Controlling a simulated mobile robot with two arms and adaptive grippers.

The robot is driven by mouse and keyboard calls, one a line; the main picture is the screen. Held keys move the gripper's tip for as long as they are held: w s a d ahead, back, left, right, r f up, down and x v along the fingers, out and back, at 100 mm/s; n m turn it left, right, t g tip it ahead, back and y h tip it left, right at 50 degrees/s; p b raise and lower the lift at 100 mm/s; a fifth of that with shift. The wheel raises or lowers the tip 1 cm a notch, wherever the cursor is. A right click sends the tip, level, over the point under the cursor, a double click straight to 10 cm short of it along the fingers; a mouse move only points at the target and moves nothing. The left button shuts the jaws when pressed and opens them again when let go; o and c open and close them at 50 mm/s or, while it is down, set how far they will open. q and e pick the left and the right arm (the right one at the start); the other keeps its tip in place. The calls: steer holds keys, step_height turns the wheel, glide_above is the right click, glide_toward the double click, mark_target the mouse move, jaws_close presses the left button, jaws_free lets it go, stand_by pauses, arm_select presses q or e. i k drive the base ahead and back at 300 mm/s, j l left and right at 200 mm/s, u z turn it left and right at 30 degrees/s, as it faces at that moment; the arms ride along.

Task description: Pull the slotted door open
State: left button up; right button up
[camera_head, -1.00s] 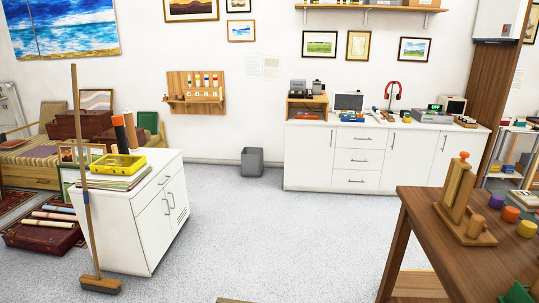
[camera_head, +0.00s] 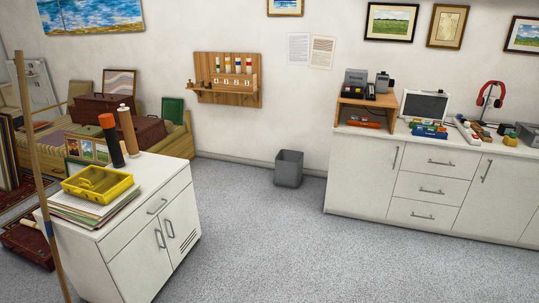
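The slotted door (camera_head: 184,236) is the right-hand door on the front of a low white cabinet (camera_head: 120,262) at the lower left. Several short dark slots mark its face. It looks shut, flush with the cabinet front. An upright metal handle (camera_head: 160,238) shows near the middle of the front, where the two doors meet. A drawer with its own handle (camera_head: 157,206) lies above the doors. Neither of my grippers shows in the head view.
A grey bin (camera_head: 289,168) stands by the wall. The grey floor (camera_head: 270,245) right of the cabinet is clear.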

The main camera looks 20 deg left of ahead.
mark_target(180, 221)
steer(key=i+u, duration=0.1)
steer(key=i, duration=0.5)
steer(key=i+l, duration=0.1)
steer(key=i, duration=0.5)
steer(key=i+l+u, duration=0.15)
steer(key=i, duration=0.45)
